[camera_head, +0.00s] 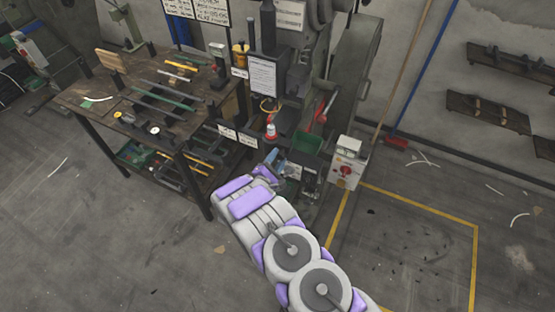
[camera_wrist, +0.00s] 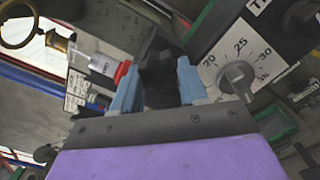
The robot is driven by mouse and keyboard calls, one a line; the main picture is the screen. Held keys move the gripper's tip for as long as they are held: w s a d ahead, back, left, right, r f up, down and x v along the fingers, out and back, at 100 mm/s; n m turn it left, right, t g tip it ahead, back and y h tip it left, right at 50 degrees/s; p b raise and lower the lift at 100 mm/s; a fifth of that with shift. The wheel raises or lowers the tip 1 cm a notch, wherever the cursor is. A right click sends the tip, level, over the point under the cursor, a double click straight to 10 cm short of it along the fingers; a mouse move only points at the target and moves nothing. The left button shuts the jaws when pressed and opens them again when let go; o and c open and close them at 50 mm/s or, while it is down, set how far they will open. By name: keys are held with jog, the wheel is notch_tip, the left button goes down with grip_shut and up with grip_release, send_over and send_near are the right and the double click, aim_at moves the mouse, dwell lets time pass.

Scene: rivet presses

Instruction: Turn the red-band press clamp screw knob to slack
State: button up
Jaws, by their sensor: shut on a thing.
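In the wrist view, my gripper (camera_wrist: 158,88) has its two blue fingers on either side of a black lobed knob (camera_wrist: 157,66), shut on it. This looks like the clamp screw knob; its lower part is hidden between the fingers. Right of it is a pale plate with a number scale (camera_wrist: 243,45) and a grey round knob (camera_wrist: 237,76). In the head view, my gripper (camera_head: 270,170) is at the front of the press (camera_head: 268,82), and the held knob is too small to make out. I cannot make out a red band on the press.
A red and white bottle (camera_wrist: 106,66) stands close left of the fingers. A white control box (camera_head: 347,163) with a red knob is right of my gripper. A workbench (camera_head: 85,95) with tools stands left. The yellow-marked floor (camera_head: 415,250) at right is mostly open.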

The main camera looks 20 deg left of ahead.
jog(key=shift+s+a+f+n, duration=0.1)
jog(key=shift+f+n, duration=0.05)
jog(key=shift+n, duration=0.95)
jog(key=shift+a+f+n, duration=0.1)
jog(key=shift+f+n, duration=0.05)
jog(key=shift+n, duration=0.95)
jog(key=shift+d, duration=0.1)
jog(key=o, duration=1.1)
jog(key=shift+a, duration=0.2)
jog(key=shift+c, duration=0.2)
jog(key=shift+d+r, duration=0.1)
jog(key=shift+d, duration=0.1)
